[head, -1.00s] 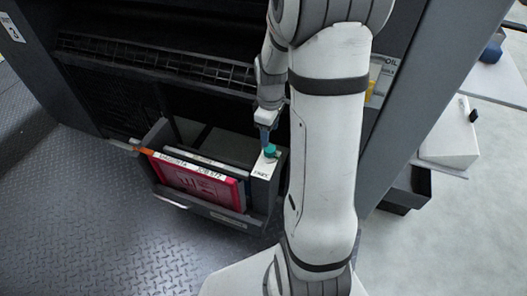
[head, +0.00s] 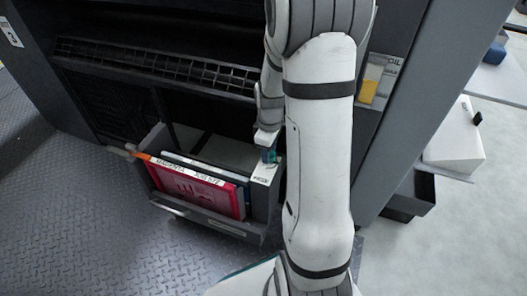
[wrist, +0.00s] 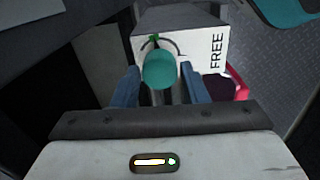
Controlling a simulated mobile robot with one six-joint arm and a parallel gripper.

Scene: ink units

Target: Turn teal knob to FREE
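The teal knob (wrist: 160,70) sits on a white-topped panel (wrist: 199,42) with a dark curved line and a small green mark (wrist: 153,39) beyond the knob. The black word FREE (wrist: 216,51) is printed to the right. My gripper (wrist: 160,74) is open, with one blue finger on each side of the knob and narrow gaps showing; contact lower down cannot be told. In the head view the knob (head: 269,157) is partly covered by my gripper (head: 267,148), which comes down on it from above.
The panel is part of an open drawer unit (head: 213,228) holding a red cartridge (head: 196,189) and other flat cartridges. An orange piece (head: 140,155) is at the drawer's left corner. The dark machine (head: 125,95) rises behind. Patterned floor (head: 80,220) is clear at left.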

